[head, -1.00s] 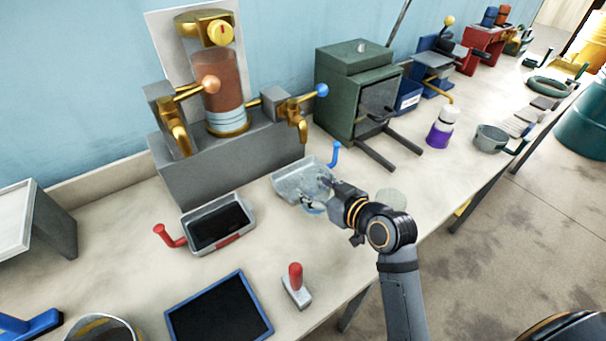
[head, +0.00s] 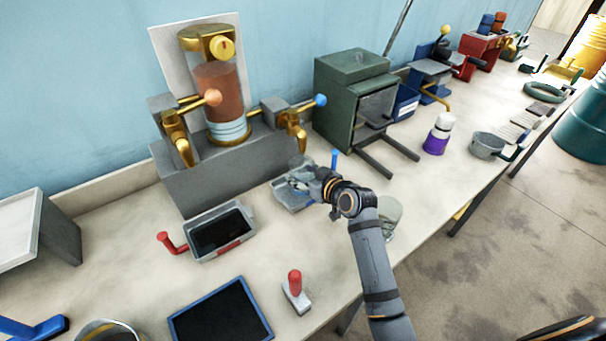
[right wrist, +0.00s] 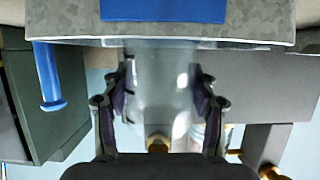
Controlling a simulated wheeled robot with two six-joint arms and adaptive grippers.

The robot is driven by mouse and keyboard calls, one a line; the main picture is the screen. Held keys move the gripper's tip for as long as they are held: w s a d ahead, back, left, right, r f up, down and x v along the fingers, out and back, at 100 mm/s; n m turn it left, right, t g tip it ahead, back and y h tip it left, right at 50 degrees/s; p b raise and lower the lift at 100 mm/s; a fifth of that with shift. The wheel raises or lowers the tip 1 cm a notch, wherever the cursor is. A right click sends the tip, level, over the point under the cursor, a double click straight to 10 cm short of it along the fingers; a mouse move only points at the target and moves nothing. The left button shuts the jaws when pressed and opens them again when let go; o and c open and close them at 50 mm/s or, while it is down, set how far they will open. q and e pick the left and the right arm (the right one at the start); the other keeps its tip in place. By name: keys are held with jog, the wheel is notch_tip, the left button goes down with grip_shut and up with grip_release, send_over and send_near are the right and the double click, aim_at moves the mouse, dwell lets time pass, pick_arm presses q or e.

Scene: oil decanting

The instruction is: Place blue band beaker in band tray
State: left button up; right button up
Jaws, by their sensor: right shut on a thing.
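My right gripper (head: 304,181) is shut on a clear glass beaker, which shows best between the fingers in the right wrist view (right wrist: 160,85). The fingers (right wrist: 160,97) press it from both sides. In the head view the gripper and beaker are over or in the grey metal tray with a blue handle (head: 284,200). I cannot tell whether the beaker touches the tray floor. In the right wrist view the tray's wall (right wrist: 265,25) carries a blue band (right wrist: 165,9) and the blue handle stands at left. The beaker's own band is not clear. My left gripper is not in view.
A dispenser with two brass taps (head: 225,160) stands behind the tray. A red-handled tray (head: 247,212) is to the left, a green oven-like box (head: 345,95) to the right. A red-handled stamp (head: 295,290) stands in front. A clear round vessel (head: 390,212) is partly behind my arm.

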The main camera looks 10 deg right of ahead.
jog(key=shift+f, duration=0.25)
jog(key=o, duration=1.3)
jog(key=shift+r, duration=0.1)
jog(key=v, duration=1.2)
